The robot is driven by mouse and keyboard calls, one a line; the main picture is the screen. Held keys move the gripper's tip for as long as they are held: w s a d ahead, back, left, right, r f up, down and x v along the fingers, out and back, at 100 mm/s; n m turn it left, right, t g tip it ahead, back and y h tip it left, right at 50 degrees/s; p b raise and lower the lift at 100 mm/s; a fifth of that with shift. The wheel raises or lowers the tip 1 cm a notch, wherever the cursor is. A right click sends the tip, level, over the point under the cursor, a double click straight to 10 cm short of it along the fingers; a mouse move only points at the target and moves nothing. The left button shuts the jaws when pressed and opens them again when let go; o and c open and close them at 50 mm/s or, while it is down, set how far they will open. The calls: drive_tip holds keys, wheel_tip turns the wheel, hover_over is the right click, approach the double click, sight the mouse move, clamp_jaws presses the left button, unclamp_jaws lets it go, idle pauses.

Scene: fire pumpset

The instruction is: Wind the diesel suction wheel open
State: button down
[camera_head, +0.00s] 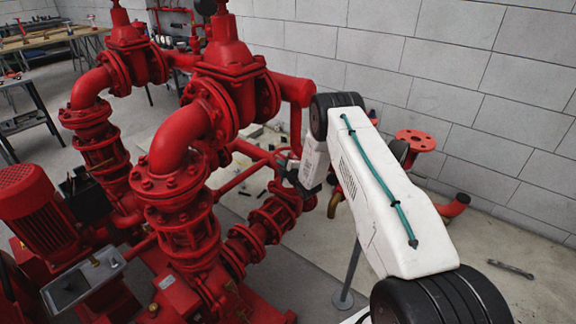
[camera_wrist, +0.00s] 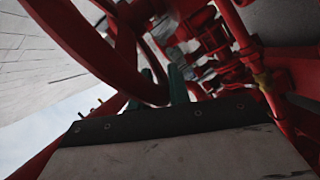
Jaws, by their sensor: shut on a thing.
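A red handwheel (camera_wrist: 95,48) fills the upper left of the wrist view, its thick curved rim sweeping down to my fingers. My gripper (camera_wrist: 163,84) has its teal fingers shut on that rim near the middle of the picture. In the head view, my white arm reaches left and down, and my gripper (camera_head: 290,172) is small and partly hidden beside the red pipework. The wheel cannot be made out clearly there. How far the wheel is turned cannot be told.
Large red flanged pipes and valves (camera_head: 190,215) stand close to the left of my arm. A red motor (camera_head: 42,215) is at far left. A block wall (camera_head: 470,90) runs behind, with a red flanged pipe (camera_head: 415,140) before it. Floor at right is mostly clear.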

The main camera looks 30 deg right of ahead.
drive_tip(key=shift+s+f, duration=0.1)
drive_tip(key=c, duration=1.3)
unclamp_jaws()
drive_tip(key=shift+c, duration=0.2)
drive_tip(key=s+r, duration=0.1)
drive_tip(key=s, duration=0.6)
drive_tip(key=shift+s+d+r, duration=0.15)
drive_tip(key=shift+s+d, duration=0.15)
drive_tip(key=shift+c, duration=0.2)
